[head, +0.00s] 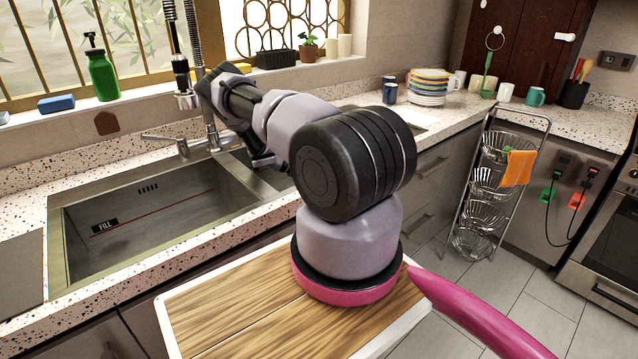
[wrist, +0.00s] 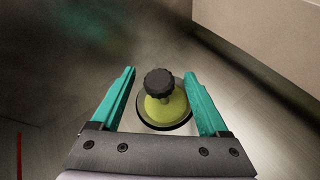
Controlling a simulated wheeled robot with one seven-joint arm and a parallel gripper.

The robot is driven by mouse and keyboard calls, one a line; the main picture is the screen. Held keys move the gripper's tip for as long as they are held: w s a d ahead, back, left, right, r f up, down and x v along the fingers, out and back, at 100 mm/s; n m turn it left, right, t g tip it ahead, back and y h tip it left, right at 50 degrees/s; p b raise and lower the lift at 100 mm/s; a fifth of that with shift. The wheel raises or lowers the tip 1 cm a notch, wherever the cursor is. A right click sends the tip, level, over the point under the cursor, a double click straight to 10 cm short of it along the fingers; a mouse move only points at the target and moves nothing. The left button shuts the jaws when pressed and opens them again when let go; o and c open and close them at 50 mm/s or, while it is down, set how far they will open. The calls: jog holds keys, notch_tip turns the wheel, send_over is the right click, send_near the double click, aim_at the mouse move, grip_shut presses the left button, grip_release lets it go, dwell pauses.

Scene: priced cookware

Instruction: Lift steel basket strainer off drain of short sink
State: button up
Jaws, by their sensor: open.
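In the wrist view, a strainer with a dark ridged knob and a yellow-green body (wrist: 174,108) sits at the drain on a grey sink floor. A darker ring shows around it. My gripper (wrist: 159,73) is open, with one teal finger on each side of the strainer. No contact shows, and I cannot tell the height gap. In the head view, my arm reaches over the smaller sink (head: 268,176), right of the large sink. My arm hides most of that sink, the strainer and my fingers there.
The large sink (head: 62,250) with a FILL mark lies on the left. A faucet (head: 212,130) and hanging sprayer (head: 186,95) stand close behind my arm. A sink wall (wrist: 270,40) rises at upper right in the wrist view.

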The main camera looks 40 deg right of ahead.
jog(key=x, duration=0.3)
jog(key=shift+d, duration=0.15)
grip_shut()
jog(key=shift+r, duration=0.1)
notch_tip(320, 180, up, 10)
dwell(1.0)
